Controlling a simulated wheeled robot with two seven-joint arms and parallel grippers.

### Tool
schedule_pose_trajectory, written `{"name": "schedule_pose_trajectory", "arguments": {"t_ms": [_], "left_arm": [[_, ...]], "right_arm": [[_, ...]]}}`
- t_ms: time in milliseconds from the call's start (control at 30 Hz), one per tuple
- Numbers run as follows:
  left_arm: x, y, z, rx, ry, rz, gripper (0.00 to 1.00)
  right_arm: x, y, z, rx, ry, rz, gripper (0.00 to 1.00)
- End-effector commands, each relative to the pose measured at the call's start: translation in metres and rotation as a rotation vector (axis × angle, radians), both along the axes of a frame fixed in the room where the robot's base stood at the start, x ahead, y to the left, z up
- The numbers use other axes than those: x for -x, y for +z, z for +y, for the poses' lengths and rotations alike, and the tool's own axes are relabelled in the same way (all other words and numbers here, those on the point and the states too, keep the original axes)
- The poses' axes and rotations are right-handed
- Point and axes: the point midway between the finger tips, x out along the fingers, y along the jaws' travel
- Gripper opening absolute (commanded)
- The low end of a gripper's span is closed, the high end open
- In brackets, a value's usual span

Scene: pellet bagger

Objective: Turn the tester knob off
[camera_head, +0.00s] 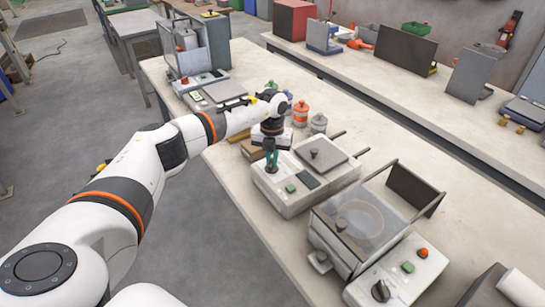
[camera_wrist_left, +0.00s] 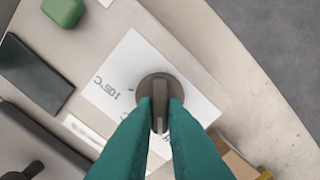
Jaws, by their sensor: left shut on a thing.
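The tester (camera_head: 283,203) is a pale box on the bench, with a square grey plate on top and a lid knob. Its dark round knob (camera_wrist_left: 158,88) has a raised ridge and sits on a white label with a "105°C" mark in the left wrist view. In the head view the fingers hide the knob. The ridge points roughly up and down in the wrist view. My right gripper is not in view.
A green button (camera_wrist_left: 63,10) and a dark display (camera_wrist_left: 36,72) sit beside the knob. A clear-fronted machine (camera_head: 345,225) with its own knob (camera_head: 380,290) stands to the right. Orange and grey jars (camera_head: 300,113) stand behind.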

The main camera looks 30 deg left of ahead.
Motion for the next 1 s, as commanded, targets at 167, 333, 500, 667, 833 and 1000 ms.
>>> {"name": "schedule_pose_trajectory", "arguments": {"t_ms": [167, 333, 500, 667, 833, 1000], "left_arm": [[-0.0007, 0.0023, 0.0011, 0.001, 0.134, -0.003, 0.0], [-0.0005, 0.0023, 0.0017, 0.0, 0.228, -0.004, 0.0], [-0.0004, 0.0021, 0.0021, 0.0, 0.287, -0.004, 0.0], [-0.0003, 0.002, 0.0023, 0.0, 0.314, -0.004, 0.0], [-0.0004, 0.0018, 0.0023, 0.0, 0.322, -0.005, 0.0], [-0.0004, 0.0019, 0.0023, 0.0, 0.322, -0.005, 0.0]], "right_arm": [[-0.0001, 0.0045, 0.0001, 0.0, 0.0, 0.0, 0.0], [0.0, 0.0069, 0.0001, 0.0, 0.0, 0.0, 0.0], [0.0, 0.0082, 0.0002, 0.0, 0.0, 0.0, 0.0], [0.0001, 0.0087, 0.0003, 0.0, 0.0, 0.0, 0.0], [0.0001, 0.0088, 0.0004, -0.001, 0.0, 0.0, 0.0], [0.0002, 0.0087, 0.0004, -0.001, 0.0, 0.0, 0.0]]}}
